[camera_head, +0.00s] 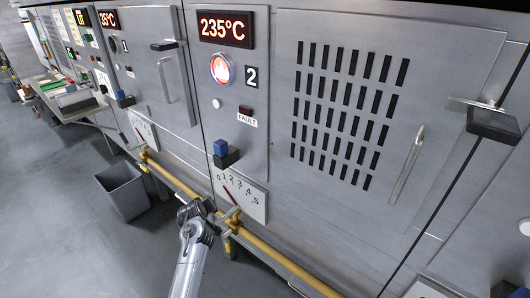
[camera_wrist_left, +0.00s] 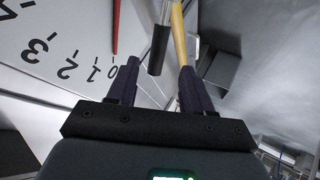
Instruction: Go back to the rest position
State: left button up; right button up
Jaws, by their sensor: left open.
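My left gripper (camera_wrist_left: 158,68) is open in the left wrist view, with its two dark fingers apart. In the head view my left arm reaches up from the bottom to the low front of the cabinet marked 2, by the yellow pipe (camera_head: 272,254). The white dial plate (camera_head: 254,204), numbered 0 to 5 with a red pointer, is just beyond the gripper. In the left wrist view the dial (camera_wrist_left: 50,32) fills the upper left. A dark bar (camera_wrist_left: 158,50) lies between and beyond the fingertips; I cannot tell whether they touch it. My right gripper is in neither view.
The cabinet display (camera_head: 226,29) reads 235°C above a lit red flame lamp (camera_head: 220,69). A blue-topped switch (camera_head: 222,152) juts out above the dial. A grey bin (camera_head: 123,191) stands on the floor at left. Floor at lower left is clear.

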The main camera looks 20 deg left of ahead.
pick_arm(q)
jog(key=s+f+m+g, duration=0.1)
jog(key=s+f+g, duration=0.1)
jog(key=s+f, duration=1.05)
jog(key=s+d+f+m+g+p, duration=0.1)
jog(key=s+d+f+m, duration=0.1)
jog(key=s, duration=0.4)
jog(key=s+d+f+m, duration=0.2)
jog(key=s, duration=0.3)
jog(key=s+d+r+m+g+h, duration=0.1)
jog(key=s+d+r+m+h, duration=0.2)
jog(key=s+d, duration=0.5)
jog(key=s+d+r+m+h, duration=0.1)
jog(key=s+d+r+m, duration=0.3)
jog(key=d, duration=0.6)
jog(key=s+d+r+m+p, duration=0.2)
jog(key=s+d+r+p, duration=0.15)
jog(key=r, duration=0.75)
notch_tip(320, 180, up, 36)
jog(key=p, duration=3.5)
jog(key=shift+s+d+f+g, duration=0.15)
jog(key=shift+s+d+g, duration=0.1)
jog(key=shift+d+g, duration=0.15)
jog(key=shift+c, duration=0.3)
